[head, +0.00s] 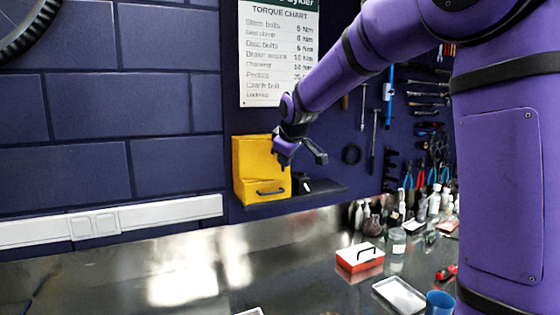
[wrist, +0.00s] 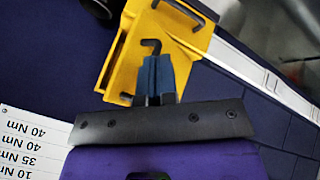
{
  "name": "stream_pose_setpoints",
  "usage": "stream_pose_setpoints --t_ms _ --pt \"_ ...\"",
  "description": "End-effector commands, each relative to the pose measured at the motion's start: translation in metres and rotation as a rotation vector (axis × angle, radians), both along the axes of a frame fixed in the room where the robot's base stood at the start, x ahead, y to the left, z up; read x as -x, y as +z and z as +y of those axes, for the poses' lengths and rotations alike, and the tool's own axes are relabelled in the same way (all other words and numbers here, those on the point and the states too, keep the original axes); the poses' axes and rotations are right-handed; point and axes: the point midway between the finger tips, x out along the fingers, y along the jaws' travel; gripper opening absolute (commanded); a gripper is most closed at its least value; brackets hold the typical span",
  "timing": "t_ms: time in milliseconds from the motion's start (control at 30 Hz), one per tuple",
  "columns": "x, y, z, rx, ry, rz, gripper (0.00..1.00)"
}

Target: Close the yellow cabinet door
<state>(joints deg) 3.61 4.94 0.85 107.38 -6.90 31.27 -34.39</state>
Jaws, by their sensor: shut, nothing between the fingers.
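The yellow cabinet (head: 257,158) stands on a dark shelf against the wall in the head view. A dark bar handle (head: 270,191) is low on its front. The wrist view shows the cabinet (wrist: 125,55) from close by and turned, with the handle (wrist: 180,11) at the top. A dark hooked piece shows just beyond my fingertips there. My gripper (head: 281,160) is shut and empty, at the cabinet's upper right front in the head view. Its fingers (wrist: 154,66) overlap the yellow in the wrist view; I cannot tell whether they touch. How far the door stands open is unclear.
A small black object (head: 302,183) sits on the shelf (head: 320,193) right of the cabinet. Tools hang on the wall at right. The bench below holds a red box (head: 359,261), a tray (head: 399,296), a blue cup (head: 439,303) and bottles. The bench's left part is clear.

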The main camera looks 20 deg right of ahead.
Motion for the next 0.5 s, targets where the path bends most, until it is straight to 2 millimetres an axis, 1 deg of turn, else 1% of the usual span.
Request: stream_pose_setpoints --t_ms 167,300,500 --pt "-0.013 0.0 -0.016 0.0 -0.003 0.001 0.0" --pt "-0.027 -0.001 -0.031 0.0 -0.003 0.001 0.0" --pt "-0.048 -0.001 -0.046 0.001 -0.002 0.001 0.0"
